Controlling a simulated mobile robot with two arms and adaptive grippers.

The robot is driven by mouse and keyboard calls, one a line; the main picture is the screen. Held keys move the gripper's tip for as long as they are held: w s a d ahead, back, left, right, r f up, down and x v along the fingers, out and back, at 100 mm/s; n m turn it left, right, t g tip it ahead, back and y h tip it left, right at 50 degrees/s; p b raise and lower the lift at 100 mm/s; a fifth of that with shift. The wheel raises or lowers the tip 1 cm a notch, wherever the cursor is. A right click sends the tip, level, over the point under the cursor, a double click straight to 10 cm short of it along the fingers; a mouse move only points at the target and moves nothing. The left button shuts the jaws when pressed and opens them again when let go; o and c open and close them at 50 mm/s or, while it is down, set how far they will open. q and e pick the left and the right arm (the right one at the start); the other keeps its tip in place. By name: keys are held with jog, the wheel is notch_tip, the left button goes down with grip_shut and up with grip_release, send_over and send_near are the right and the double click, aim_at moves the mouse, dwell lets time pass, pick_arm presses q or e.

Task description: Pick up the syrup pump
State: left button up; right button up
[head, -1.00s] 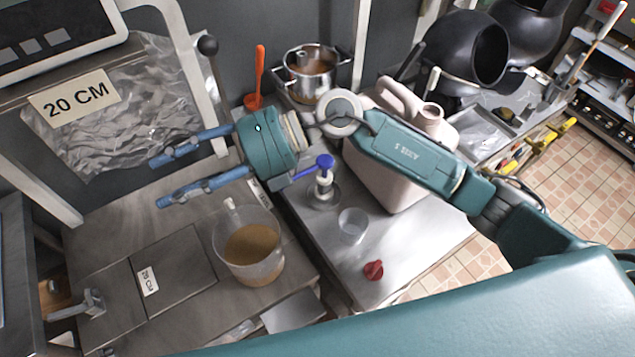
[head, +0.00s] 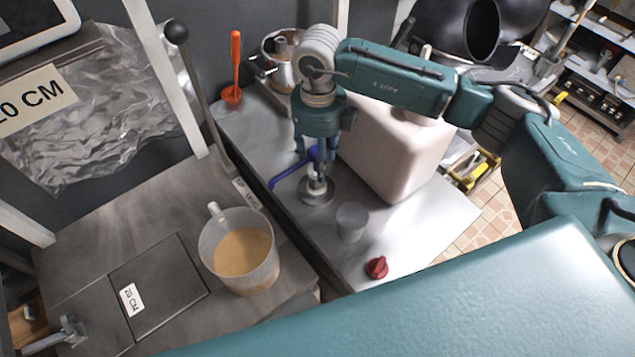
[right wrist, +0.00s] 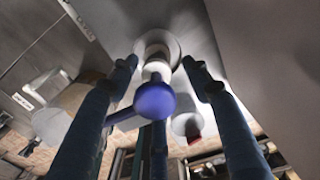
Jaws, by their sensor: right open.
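The syrup pump has a blue head and spout (head: 285,176), a white neck and a round metal base (head: 317,195). It stands upright on the steel table in the head view. My right gripper (head: 318,166) points down directly over it, with its blue fingers partly hiding the pump's head. In the right wrist view the pump's round blue top (right wrist: 155,100) lies between the open fingers of my right gripper (right wrist: 160,64), with its white neck beyond. I cannot tell whether any finger touches it. My left gripper is not in view.
A large pale jug (head: 395,150) stands close on the right. A pitcher of brown liquid (head: 243,252) is at left; an orange ladle (head: 234,65) and a steel pot (head: 272,62) are behind.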

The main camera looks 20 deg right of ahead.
jog(key=shift+f, duration=0.7)
jog(key=shift+s+a+f+p, duration=0.1)
jog(key=shift+f+p, duration=0.2)
jog(key=shift+p, duration=0.15)
jog(key=f+p, duration=0.1)
jog(key=f, duration=0.2)
jog(key=shift+s+a+f+p, duration=0.15)
jog(key=shift+a+f+p, duration=0.05)
jog(key=shift+f+p, duration=0.15)
jog(key=shift+f, duration=0.5)
grip_shut()
